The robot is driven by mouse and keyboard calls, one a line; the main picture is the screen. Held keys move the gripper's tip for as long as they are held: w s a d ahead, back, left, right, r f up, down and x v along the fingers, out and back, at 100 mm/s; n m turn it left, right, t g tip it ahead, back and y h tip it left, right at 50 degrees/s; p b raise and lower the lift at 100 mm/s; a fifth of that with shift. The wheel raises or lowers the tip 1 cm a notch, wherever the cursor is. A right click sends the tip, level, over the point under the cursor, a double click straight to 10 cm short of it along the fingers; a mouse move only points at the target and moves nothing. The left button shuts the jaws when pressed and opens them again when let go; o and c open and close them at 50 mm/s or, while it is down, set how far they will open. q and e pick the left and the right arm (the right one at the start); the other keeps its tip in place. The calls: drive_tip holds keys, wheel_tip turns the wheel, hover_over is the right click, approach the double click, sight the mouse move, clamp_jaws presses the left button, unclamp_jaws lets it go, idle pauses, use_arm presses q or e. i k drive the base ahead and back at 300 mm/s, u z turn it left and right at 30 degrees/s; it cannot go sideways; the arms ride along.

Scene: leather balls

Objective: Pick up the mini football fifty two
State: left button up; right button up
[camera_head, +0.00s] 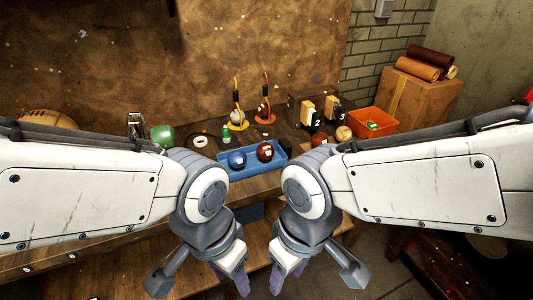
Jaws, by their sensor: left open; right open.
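A blue tray (246,173) on the workbench holds a blue ball (237,159) at its left and a dark red ball (265,152) at its middle, each with a small pale label too small to read. I cannot tell which ball is mini football fifty two. A green ball (162,137) stands left of the tray, and a tan ball (343,133) and a dark red ball (318,140) stand to the right. My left gripper (232,278) and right gripper (288,277) hang open and empty in front of the bench, pointing down, apart from all the balls.
A large brown ball (48,119) lies far left, partly behind my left arm. Two stands (237,119) (265,117), numbered blocks (308,113) and an orange bin (372,122) are behind. A cardboard box (415,98) with leather rolls stands back right. A white ring (200,141) lies near the green ball.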

sight(265, 151)
drive_tip(key=k, duration=0.6)
drive_tip(key=z, duration=0.8)
drive_tip(key=i, duration=1.3)
drive_tip(key=u, duration=0.8)
drive_tip(key=i, duration=0.6)
drive_tip(key=u, duration=0.7)
